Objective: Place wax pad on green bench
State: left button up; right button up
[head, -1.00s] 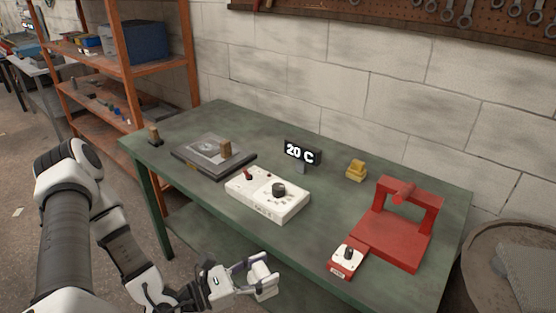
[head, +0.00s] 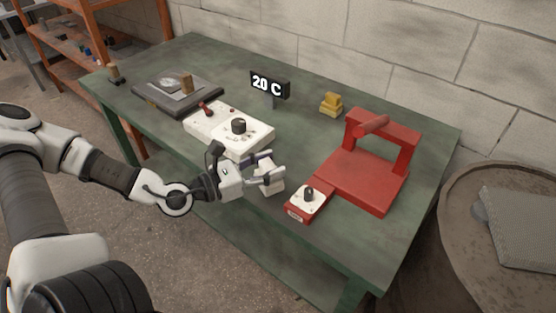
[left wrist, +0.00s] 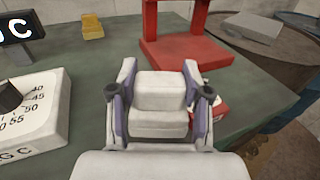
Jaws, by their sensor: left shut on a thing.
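My left gripper (head: 272,170) is shut on a white stepped block, which looks like the wax pad (left wrist: 160,122). The block sits between the two fingers in the left wrist view. The gripper is near the front edge of the green bench (head: 312,250), between the white control box (head: 215,123) and the small red box with a black knob (head: 308,200). In the head view the fingers partly hide the block. I cannot tell whether it touches the bench. My right gripper is in neither view.
A red frame (head: 362,178) stands on the right of the bench. A yellow stepped block (head: 331,104) and a "20 C" display (head: 269,86) stand at the back. A dark plate (head: 150,98) lies at left. A round drum (head: 455,215) stands right of the bench.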

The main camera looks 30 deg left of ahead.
pick_arm(q)
jog(key=w+a+b, duration=0.1)
jog(key=w, duration=0.1)
jog(key=w+a+b, duration=0.1)
jog(key=w, duration=0.2)
jog(key=w+a+f+b, duration=0.1)
jog(key=w, duration=0.2)
jog(key=shift+b, duration=0.3)
notch_tip(320, 180, down, 3)
jog(key=shift+w+r+b, duration=0.15)
jog(key=shift+b, duration=0.2)
jog(key=shift+f, duration=0.35)
jog(key=shift+w, duration=0.1)
jog(key=shift+f, duration=0.2)
jog(key=o, duration=1.2)
jog(key=shift+c, duration=0.2)
jog(key=shift+r, duration=0.15)
